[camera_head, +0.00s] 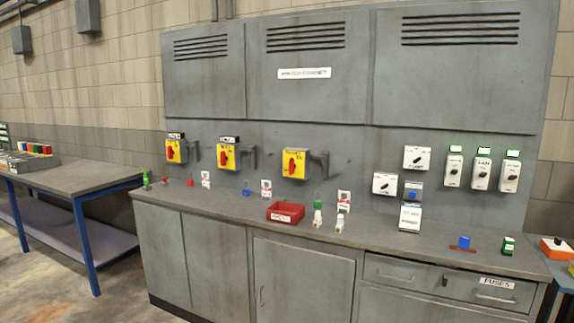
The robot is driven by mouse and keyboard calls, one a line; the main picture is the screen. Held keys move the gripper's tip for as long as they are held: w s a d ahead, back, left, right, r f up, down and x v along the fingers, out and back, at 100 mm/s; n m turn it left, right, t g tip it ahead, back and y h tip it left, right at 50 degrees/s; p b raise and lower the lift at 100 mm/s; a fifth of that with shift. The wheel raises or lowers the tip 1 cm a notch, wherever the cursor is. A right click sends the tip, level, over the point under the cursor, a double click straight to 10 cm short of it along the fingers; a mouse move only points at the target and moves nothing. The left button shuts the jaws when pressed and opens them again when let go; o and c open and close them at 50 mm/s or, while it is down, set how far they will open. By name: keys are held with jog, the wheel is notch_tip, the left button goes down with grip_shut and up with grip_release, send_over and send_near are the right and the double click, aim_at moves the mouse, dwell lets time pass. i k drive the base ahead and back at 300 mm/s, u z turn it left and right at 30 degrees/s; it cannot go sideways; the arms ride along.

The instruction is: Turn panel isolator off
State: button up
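Three yellow isolators with red rotary handles are on the grey cabinet's upright panel: a left one (176,151), a middle one (228,157) and a right one (294,164). The left and middle ones have small black-and-white labels above them. The label text is too small to read, so I cannot tell which one is the panel isolator. The red handles look roughly upright, but their exact settings are unclear. A grey bracket-like part sits to the right of each isolator. My gripper is not in view.
White rotary switches (481,173) are on the panel's right. A blue-legged table (75,180) stands left, with floor between.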

aim_at(292, 166)
jog(key=u, duration=0.1)
jog(key=i, duration=0.85)
jog(key=u, duration=0.95)
jog(key=i, duration=0.8)
jog(key=u, duration=0.45)
